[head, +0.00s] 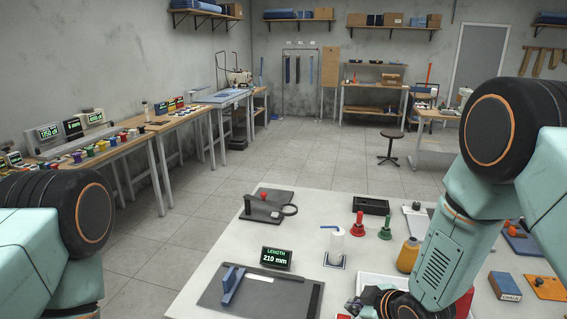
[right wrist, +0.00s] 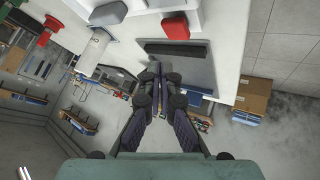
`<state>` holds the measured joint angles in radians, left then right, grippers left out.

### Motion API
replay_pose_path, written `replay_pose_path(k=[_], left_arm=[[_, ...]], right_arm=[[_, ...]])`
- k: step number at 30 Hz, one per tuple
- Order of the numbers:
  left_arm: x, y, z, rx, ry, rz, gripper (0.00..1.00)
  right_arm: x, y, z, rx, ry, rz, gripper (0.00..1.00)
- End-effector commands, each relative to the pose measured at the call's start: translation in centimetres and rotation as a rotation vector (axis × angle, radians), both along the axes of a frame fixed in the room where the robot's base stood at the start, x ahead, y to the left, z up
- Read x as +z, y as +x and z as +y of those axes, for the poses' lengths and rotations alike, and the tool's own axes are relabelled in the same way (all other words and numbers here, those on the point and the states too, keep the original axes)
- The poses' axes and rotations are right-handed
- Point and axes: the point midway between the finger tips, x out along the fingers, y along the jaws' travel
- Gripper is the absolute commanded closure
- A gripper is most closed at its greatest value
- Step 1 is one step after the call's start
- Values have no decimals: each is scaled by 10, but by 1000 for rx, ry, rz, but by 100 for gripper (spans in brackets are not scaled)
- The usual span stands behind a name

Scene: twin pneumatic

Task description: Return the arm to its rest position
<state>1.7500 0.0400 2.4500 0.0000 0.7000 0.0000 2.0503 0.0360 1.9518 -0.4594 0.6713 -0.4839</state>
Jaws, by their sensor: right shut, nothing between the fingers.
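My right arm (head: 445,262) comes in from the right in the head view and bends down over the white table. My right gripper (head: 362,302) is at the bottom edge of the head view, partly cut off, close to the table's near part. In the right wrist view the two dark fingers of the right gripper (right wrist: 156,72) are together with nothing between them. My left arm (head: 50,240) shows at the lower left of the head view. Its gripper is out of the picture.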

Motion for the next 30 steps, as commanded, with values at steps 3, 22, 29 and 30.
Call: replay_pose_path(k=[3,22,29,30], left_arm=[[-20,0,0,0,0,0,32],[-151,0,0,0,0,0,32],[-197,0,0,0,0,0,32],[-204,0,0,0,0,0,32]], right_arm=[[-45,-46,-10,-195,92,141,100],[-246,-271,-47,-836,156,633,100],[-297,-334,-52,-906,97,748,100],[-304,-340,-52,-908,91,760,100]])
